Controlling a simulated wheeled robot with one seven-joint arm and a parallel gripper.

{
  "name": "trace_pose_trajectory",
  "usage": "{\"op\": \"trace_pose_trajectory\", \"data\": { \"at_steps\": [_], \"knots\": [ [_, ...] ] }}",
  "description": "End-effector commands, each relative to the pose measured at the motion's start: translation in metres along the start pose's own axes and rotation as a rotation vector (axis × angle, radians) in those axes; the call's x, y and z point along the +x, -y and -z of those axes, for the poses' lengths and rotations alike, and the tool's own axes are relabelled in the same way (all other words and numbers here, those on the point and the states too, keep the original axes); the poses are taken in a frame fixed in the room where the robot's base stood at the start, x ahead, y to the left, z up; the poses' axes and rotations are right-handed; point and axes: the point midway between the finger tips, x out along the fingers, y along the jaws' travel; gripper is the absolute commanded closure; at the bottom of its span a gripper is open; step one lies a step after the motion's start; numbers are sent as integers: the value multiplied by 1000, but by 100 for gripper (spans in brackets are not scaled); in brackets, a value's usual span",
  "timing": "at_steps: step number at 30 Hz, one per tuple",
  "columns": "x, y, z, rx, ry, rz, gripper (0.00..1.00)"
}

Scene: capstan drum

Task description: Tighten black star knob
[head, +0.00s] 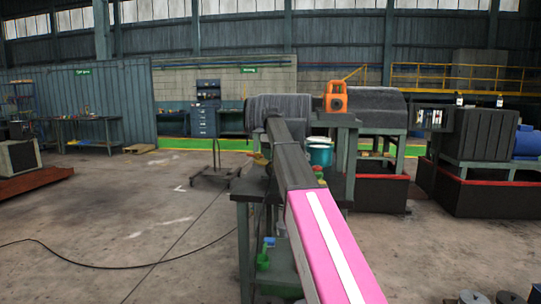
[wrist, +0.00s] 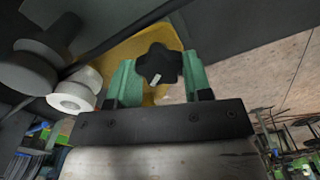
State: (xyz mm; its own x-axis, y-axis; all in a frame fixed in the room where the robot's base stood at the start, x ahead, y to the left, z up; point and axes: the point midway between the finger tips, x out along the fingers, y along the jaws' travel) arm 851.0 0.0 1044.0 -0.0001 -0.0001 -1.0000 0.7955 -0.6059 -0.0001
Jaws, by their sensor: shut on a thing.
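The black star knob (wrist: 160,64) shows in the wrist view at the upper middle, with a small pale mark on its face. My gripper (wrist: 158,74) has two green fingers, one on each side of the knob, and it is shut on the knob. A yellow surface (wrist: 135,45) lies behind the knob. In the head view my pink and black arm reaches forward over a bench, and neither the knob nor the fingers can be made out there.
In the wrist view a white roll-like part (wrist: 72,97) and a dark grey round part (wrist: 28,70) lie left of the fingers. In the head view a teal pot (head: 320,153) stands right of my arm. A black cable (head: 110,266) crosses the open floor at left.

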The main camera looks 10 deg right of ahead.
Motion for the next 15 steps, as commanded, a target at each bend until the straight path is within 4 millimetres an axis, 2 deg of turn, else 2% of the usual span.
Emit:
{"op": "trace_pose_trajectory", "data": {
  "at_steps": [15],
  "knots": [
    [0,0,0,489,0,0,78]
  ]
}}
